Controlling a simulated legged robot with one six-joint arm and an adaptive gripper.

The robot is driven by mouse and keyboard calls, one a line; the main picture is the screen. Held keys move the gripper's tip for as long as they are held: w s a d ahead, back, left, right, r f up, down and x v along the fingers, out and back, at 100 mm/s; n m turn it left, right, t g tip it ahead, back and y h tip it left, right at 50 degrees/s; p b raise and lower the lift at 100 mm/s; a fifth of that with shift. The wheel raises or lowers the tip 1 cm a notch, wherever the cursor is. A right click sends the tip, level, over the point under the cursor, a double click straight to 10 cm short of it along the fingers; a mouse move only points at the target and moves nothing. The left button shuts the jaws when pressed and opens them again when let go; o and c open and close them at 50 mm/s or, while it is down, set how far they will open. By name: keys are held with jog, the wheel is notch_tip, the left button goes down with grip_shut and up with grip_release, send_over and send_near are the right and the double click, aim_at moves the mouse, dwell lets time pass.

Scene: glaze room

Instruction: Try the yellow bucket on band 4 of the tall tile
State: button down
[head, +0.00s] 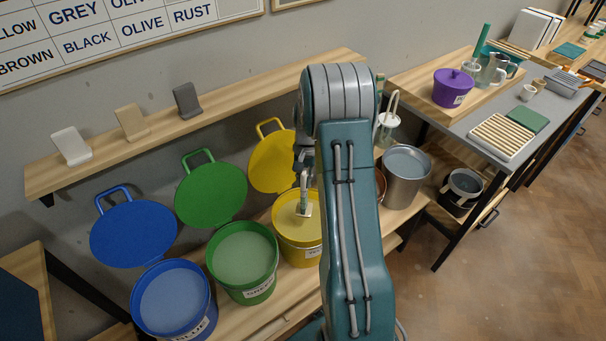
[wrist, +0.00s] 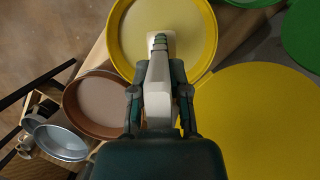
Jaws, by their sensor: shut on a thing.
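The yellow bucket (head: 290,234) stands open on the low bench, partly behind my arm, with pale glaze inside. Its yellow lid (head: 271,165) leans behind it. In the wrist view the bucket (wrist: 113,45) is at top centre and the lid (wrist: 260,120) at right. My gripper (head: 304,172) is above the bucket and shut on a pale tile (head: 304,209), which points down over the glaze. In the wrist view my gripper (wrist: 157,105) holds the tile (wrist: 157,90) between both fingers. Dark green ribbed bands show near its far end. I cannot tell whether it touches the glaze.
An open green bucket (head: 242,257) and blue bucket (head: 172,297) stand to the left. A brown bucket (wrist: 92,106) and a metal pail (head: 406,177) are on the other side. A wall shelf (head: 230,92) above holds several small tiles.

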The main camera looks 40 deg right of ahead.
notch_tip(320, 180, down, 19)
dwell(0.9)
jog(key=shift+r, duration=0.1)
dwell(1.3)
notch_tip(320, 180, up, 17)
jog(key=shift+f, duration=0.2)
dwell(0.5)
jog(key=shift+r, duration=0.1)
dwell(1.5)
jog(key=shift+r, duration=2.95)
